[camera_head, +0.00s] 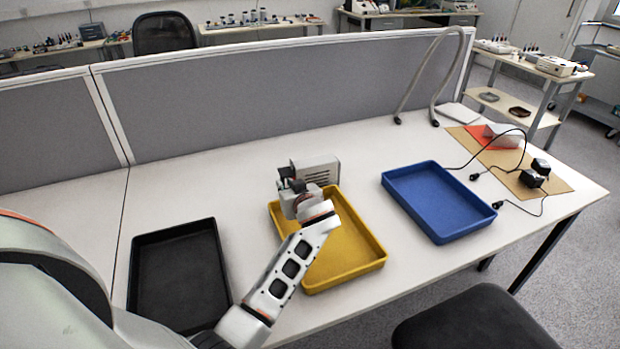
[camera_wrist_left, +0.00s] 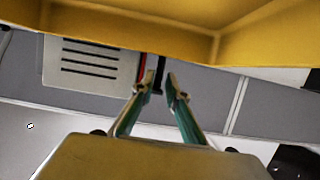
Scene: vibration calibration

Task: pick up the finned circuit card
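My left gripper (camera_head: 288,178) reaches over the back of the yellow tray, right beside a pale grey slotted box. In the left wrist view its two green-sided fingers (camera_wrist_left: 159,82) lean towards each other with a narrow gap at the tips. A thin dark upright piece with a red strip beside it shows at that gap. I cannot tell whether this piece is the finned circuit card, or whether the fingers touch it. No other card can be made out. The slotted box (camera_head: 318,171) also shows in the left wrist view (camera_wrist_left: 90,62), partly covered by the tray. My right gripper is out of view.
The yellow tray (camera_head: 372,262) lies under my left arm. A black tray (camera_head: 180,285) is to its left and a blue tray (camera_head: 440,205) to its right, both empty. Cables and small black devices (camera_head: 535,175) lie at the right end. A grey partition (camera_head: 270,85) closes the back.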

